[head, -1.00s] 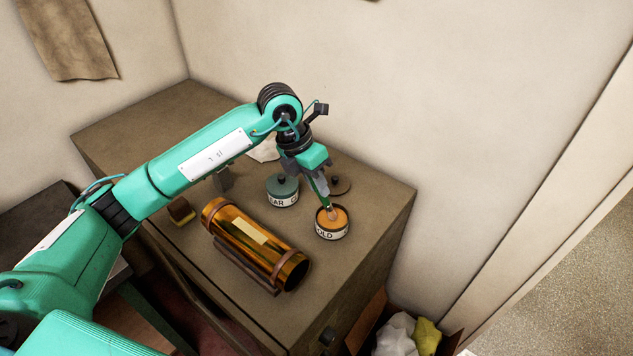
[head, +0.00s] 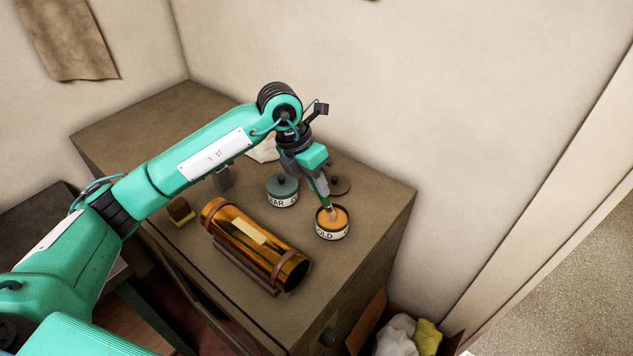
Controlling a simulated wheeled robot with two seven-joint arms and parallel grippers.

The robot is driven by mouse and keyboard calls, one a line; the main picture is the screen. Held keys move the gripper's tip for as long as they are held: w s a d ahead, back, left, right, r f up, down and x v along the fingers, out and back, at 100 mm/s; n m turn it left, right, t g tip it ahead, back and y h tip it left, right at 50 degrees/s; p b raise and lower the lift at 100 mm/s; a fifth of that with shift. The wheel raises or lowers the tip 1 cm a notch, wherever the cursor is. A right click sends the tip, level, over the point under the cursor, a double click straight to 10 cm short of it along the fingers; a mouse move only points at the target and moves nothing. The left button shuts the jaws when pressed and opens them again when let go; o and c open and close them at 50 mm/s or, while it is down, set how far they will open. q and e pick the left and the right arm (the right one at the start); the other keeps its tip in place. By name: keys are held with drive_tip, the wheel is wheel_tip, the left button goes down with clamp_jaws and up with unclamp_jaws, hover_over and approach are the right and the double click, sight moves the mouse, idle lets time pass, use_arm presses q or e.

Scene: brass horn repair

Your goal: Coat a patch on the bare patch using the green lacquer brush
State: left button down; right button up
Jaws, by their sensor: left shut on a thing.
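My left gripper (head: 321,180) points down over the right part of the cabinet top and is shut on the green lacquer brush (head: 326,202). The brush's tip is inside the open tin of gold lacquer (head: 332,232), whose label reads partly "OLD". A brass horn tube (head: 235,232) lies left of the tin in a cradle with brown straps. The pale bare patch (head: 250,230) shows on its upper side. My right gripper is not in view.
A closed tin with a green lid (head: 283,194), labelled partly "CLEAR", stands behind left of the gold tin. A round lid (head: 340,186) lies behind it. A brown-and-yellow block (head: 181,211) sits left of the horn. A bin with crumpled cloths (head: 427,337) stands at the cabinet's right front.

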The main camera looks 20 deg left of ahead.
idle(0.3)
use_arm(q)
drive_tip(key=shift+r+p, duration=0.5)
drive_tip(key=shift+r, duration=0.55)
drive_tip(key=shift+r+p, duration=0.9)
drive_tip(key=shift+r, duration=1.55)
drive_tip(key=shift+f, duration=0.1)
